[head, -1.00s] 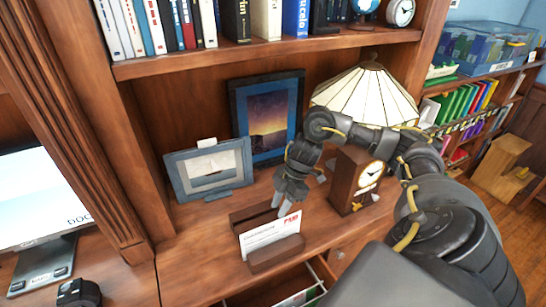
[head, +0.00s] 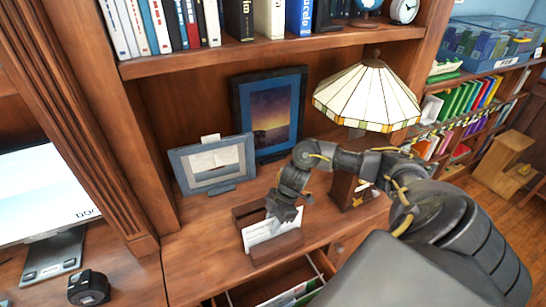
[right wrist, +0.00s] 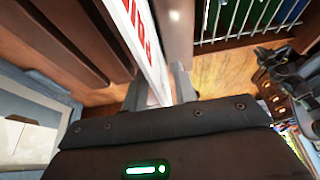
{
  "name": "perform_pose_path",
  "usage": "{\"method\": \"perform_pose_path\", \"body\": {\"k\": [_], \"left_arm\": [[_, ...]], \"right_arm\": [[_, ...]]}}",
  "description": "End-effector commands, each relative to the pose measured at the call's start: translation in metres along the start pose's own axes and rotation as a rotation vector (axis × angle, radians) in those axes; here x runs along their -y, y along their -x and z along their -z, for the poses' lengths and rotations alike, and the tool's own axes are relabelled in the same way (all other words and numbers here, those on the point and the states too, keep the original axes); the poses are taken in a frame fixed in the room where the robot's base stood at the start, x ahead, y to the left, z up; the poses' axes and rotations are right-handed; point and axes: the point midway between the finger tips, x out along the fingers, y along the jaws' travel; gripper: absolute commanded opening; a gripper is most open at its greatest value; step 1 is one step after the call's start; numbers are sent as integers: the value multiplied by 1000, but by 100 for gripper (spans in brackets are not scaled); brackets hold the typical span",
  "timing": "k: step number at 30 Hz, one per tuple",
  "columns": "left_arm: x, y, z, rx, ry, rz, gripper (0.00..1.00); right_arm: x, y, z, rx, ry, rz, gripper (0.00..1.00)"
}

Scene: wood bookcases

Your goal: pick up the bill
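The bill (head: 258,232) is a white sheet with red print, standing upright in a wooden letter holder (head: 276,249) on the desk. My right gripper (head: 281,212) is right at the bill's top edge, covering part of it in the head view. In the right wrist view the bill (right wrist: 148,50) stands between the two fingers of my right gripper (right wrist: 158,92). The fingers are apart, with a gap beside the bill, so it looks open around the sheet.
A framed sailboat picture (head: 213,165) and a taller blue-framed picture (head: 268,113) stand behind the holder. A clock (head: 345,190), partly hidden by my arm, and a lamp (head: 367,95) are to the right. An open drawer (head: 285,285) lies below the holder.

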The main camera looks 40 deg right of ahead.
Motion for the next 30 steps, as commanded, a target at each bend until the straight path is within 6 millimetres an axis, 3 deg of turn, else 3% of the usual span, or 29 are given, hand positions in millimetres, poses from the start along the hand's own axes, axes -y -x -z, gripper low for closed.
{"method": "perform_pose_path", "body": {"k": [10,17,30], "left_arm": [[-1,1,0,2,1,-1,29],[-1,1,0,2,1,-1,29],[-1,4,0,1,0,-1,29]], "right_arm": [[0,-10,0,0,0,1,28],[0,-10,0,0,0,1,0],[0,-7,1,0,0,0,0]]}}
